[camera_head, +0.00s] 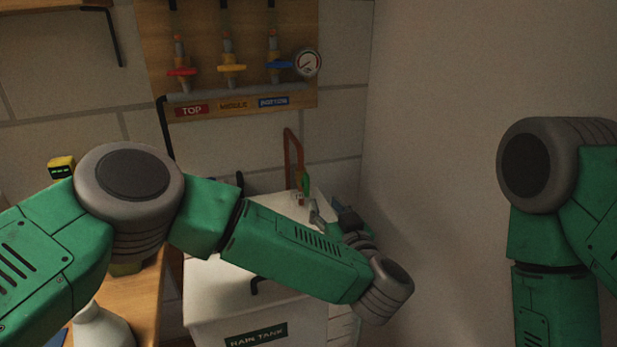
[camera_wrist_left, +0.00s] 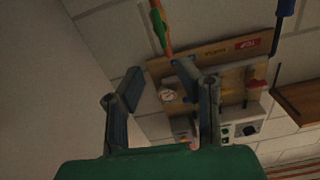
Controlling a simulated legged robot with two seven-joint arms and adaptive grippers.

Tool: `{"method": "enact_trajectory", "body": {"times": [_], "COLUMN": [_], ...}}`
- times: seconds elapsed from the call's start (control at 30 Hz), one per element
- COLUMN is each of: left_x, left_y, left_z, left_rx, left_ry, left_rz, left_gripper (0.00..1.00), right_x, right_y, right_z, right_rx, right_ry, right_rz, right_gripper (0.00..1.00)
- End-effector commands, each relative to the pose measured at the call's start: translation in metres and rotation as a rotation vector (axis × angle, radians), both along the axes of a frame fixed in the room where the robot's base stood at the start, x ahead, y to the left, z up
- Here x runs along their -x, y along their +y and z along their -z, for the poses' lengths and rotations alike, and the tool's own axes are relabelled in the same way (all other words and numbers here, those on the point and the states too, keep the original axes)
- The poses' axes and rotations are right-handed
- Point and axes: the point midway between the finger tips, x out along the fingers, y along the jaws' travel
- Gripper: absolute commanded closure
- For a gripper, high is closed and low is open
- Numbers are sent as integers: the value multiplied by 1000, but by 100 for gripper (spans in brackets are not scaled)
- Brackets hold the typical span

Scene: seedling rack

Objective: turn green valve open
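The green valve handle (camera_head: 306,184) sits low on a red pipe (camera_head: 289,150) behind the white rain tank, in front of the tiled wall. In the left wrist view the green handle (camera_wrist_left: 158,29) shows at the top, lying roughly along the orange-red pipe (camera_wrist_left: 164,42). My left gripper (camera_head: 328,213) is just below and right of the valve in the head view, partly hidden by my own wrist. My right gripper is out of view.
The white rain tank (camera_head: 220,292) stands below my left arm. A wooden board (camera_head: 155,60) on the wall carries red, yellow and blue valves and a gauge (camera_head: 308,63). A wooden bench (camera_head: 150,295) is at left. A bare wall (camera_head: 450,60) bounds the right.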

Motion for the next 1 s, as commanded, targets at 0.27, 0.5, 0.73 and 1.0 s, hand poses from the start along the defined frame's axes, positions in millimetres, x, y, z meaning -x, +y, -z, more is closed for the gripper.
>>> {"method": "enact_trajectory", "body": {"times": [0.27,0.5,0.73,1.0], "left_x": [-58,-95,-109,-109], "left_y": [22,31,35,36], "left_z": [1,0,0,-1], "left_rx": [2,3,1,1], "left_ry": [-2,-3,-2,-2], "left_rz": [-5,-1,1,1], "left_gripper": [70,70,70,77], "right_x": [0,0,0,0], "right_y": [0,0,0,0], "right_z": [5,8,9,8], "right_rx": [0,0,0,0], "right_ry": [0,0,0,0], "right_rz": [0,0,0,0], "right_gripper": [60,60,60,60]}}
